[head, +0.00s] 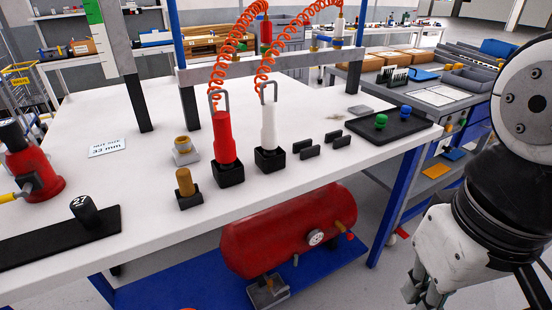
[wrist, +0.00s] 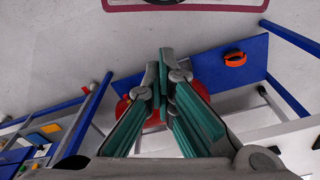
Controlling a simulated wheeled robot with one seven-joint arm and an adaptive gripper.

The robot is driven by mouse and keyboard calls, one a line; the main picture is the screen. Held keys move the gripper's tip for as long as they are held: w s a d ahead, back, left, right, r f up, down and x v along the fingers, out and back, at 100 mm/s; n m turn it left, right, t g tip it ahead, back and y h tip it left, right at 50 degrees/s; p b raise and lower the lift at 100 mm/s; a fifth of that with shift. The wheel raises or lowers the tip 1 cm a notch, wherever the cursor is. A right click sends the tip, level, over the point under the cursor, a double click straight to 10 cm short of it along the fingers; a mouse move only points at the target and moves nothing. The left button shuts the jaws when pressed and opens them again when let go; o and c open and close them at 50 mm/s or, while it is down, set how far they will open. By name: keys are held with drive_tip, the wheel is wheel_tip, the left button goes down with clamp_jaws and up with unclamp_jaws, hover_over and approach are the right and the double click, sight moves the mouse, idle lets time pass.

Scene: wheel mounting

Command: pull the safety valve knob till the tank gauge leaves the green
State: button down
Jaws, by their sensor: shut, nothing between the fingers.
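The red tank (head: 270,232) lies on its side on the blue shelf under the bench. Its round white gauge (head: 315,237) faces front; the needle and green zone are too small to read. Small brass and red fittings (head: 345,230) stick out at the tank's right end; I cannot tell for certain which is the safety valve knob. My gripper (head: 424,294) hangs at the lower right in the head view, apart from the tank. In the wrist view my gripper (wrist: 164,62) is shut and empty, with red parts of the tank (wrist: 203,88) partly hidden behind its fingers.
The white bench top (head: 300,180) and blue right leg (head: 395,205) border the tank space. A grey-black pedal-like block (head: 268,292) stands before the tank. An orange round item (wrist: 235,59) lies on the blue surface in the wrist view. Floor right of the tank looks clear.

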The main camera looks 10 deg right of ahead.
drive_tip(key=shift+w+a, duration=0.1)
drive_tip(key=shift+w, duration=0.15)
drive_tip(key=shift+w+a, duration=0.15)
drive_tip(key=shift+w, duration=0.25)
drive_tip(key=c, duration=2.3)
unclamp_jaws()
drive_tip(key=o, duration=1)
